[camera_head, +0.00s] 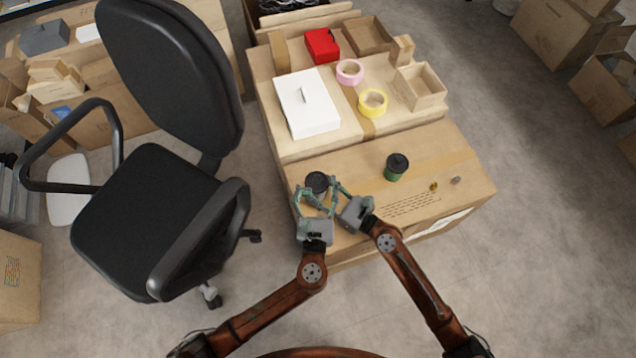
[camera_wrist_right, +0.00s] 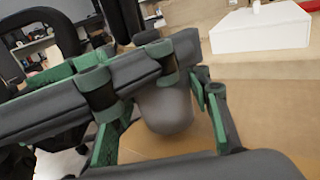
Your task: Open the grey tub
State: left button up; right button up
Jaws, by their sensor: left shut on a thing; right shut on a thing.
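The grey tub stands on the near carton, and its round dark lid (camera_head: 317,181) shows at the carton's left end in the head view. In the right wrist view its grey body (camera_wrist_right: 166,110) shows below my fingers, which hide part of its upper side. My left gripper (camera_head: 316,194) is shut on the tub from the near side. My right gripper (camera_head: 334,184) comes in from the right and is shut at the tub's top, on the lid. Whether the lid has lifted from the body cannot be told.
A green tub with a dark lid (camera_head: 396,166) stands to the right on the same carton (camera_head: 350,167). A white box (camera_head: 307,103) and tape rolls (camera_head: 373,102) are behind. An office chair (camera_head: 150,195) stands at left.

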pick_arm(q)
jog(key=shift+s+d+f, duration=0.1)
jog(key=shift+d, duration=0.2)
jog(key=c, duration=0.8)
pick_arm(e)
jog(key=shift+s+a+r, duration=0.2)
jog(key=shift+a+r, duration=0.1)
jog(key=shift+a, duration=0.15)
grip_shut()
pick_arm(q)
jog(key=shift+a, duration=0.15)
pick_arm(e)
jog(key=shift+d, duration=0.1)
pick_arm(q)
jog(key=shift+a+f, duration=0.1)
jog(key=shift+a, duration=0.05)
jog(key=shift+c, duration=0.4)
pick_arm(e)
jog(key=shift+w+d, duration=0.15)
jog(key=shift+d, duration=0.05)
pick_arm(q)
jog(key=shift+d, duration=0.25)
jog(key=shift+a, duration=0.1)
pick_arm(e)
jog(key=shift+w+d, duration=0.1)
